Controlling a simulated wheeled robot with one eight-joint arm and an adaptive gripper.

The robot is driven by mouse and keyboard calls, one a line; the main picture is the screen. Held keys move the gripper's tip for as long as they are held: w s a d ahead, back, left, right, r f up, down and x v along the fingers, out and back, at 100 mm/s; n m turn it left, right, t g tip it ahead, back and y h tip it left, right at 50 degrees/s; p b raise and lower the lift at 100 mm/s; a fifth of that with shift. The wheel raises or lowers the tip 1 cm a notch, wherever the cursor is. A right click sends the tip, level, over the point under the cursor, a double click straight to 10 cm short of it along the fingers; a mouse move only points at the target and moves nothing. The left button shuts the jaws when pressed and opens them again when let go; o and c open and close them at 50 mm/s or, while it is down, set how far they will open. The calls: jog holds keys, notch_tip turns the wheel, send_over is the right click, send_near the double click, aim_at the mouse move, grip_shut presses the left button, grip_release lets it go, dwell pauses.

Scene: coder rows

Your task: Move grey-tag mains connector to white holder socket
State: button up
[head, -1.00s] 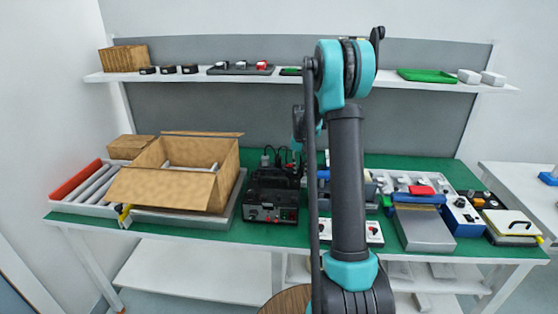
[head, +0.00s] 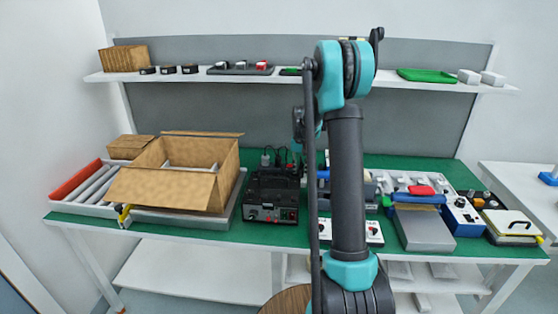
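Dark plugs with cables (head: 267,157) stand at the back of a black device (head: 272,200) in the middle of the bench. Their tags are too small to read, so I cannot tell which is the grey-tag mains connector. White panels with red switches (head: 373,231) stand at the bench front, partly behind my arm. I cannot tell whether the white holder socket is among them. My wrist shows just left of my upright arm link, above the bench and right of the plugs. My fingers are too small and covered to make out, as is anything between them.
An open cardboard box (head: 180,180) and a tray of rolls (head: 88,190) fill the left. A grey device (head: 424,230), a blue box (head: 461,215) and a clipboard (head: 511,224) crowd the right. A shelf (head: 330,80) crosses behind my arm.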

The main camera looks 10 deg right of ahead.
jog(key=o, duration=0.5)
